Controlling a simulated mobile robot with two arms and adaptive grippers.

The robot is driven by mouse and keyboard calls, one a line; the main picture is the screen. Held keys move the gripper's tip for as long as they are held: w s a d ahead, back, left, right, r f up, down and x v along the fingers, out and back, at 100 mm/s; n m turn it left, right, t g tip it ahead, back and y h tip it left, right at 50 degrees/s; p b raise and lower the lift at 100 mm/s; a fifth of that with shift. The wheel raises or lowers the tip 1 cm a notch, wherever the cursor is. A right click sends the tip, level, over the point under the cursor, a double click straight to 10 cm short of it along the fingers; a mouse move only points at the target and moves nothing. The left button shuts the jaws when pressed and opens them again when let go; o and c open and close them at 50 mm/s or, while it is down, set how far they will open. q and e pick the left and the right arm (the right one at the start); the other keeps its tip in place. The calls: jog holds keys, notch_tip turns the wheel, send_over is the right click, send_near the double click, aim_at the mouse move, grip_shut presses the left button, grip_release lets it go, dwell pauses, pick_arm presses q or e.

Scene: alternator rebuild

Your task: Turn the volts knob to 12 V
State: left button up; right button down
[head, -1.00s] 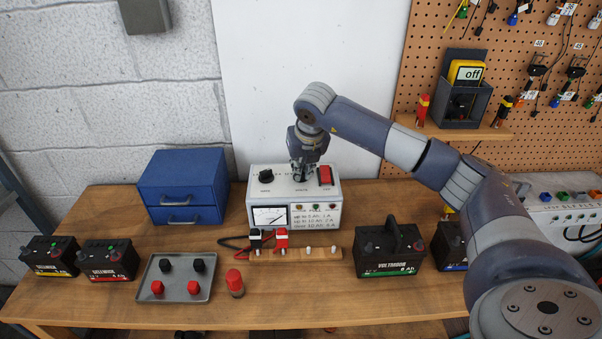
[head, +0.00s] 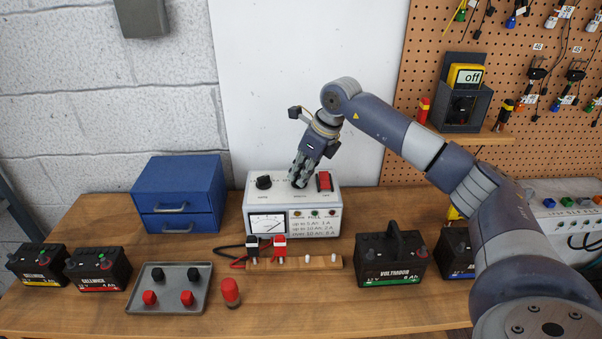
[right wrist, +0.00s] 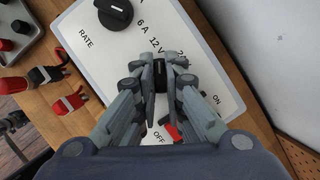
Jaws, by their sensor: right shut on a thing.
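The battery charger (head: 254,207) is a white box with a dial gauge on its front, standing on the bench. My right gripper (head: 297,181) reaches down to its top panel, with the wrist tilted. In the right wrist view, my right gripper (right wrist: 160,72) is shut on the black volts knob (right wrist: 160,78), a finger on each side. The label "12 V" is printed just beyond the knob. The fingers hide much of the knob, and I cannot read its pointer. The rate knob (head: 264,182) is apart from the gripper, to the left. My left gripper is not in view.
A red switch (head: 324,181) sits right of the gripper on the charger's top. A wooden strip (head: 310,263) with red and black clamps lies in front. A blue drawer box (head: 180,191) stands left, a Voltmoor battery (head: 390,259) front right. A metal tray (head: 168,300) holds terminal caps.

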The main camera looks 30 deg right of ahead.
jog(key=shift+r, duration=0.1)
dwell(0.3)
jog(key=c, duration=1.7)
grip_release()
jog(key=v, duration=1.2)
jog(key=shift+d, duration=0.2)
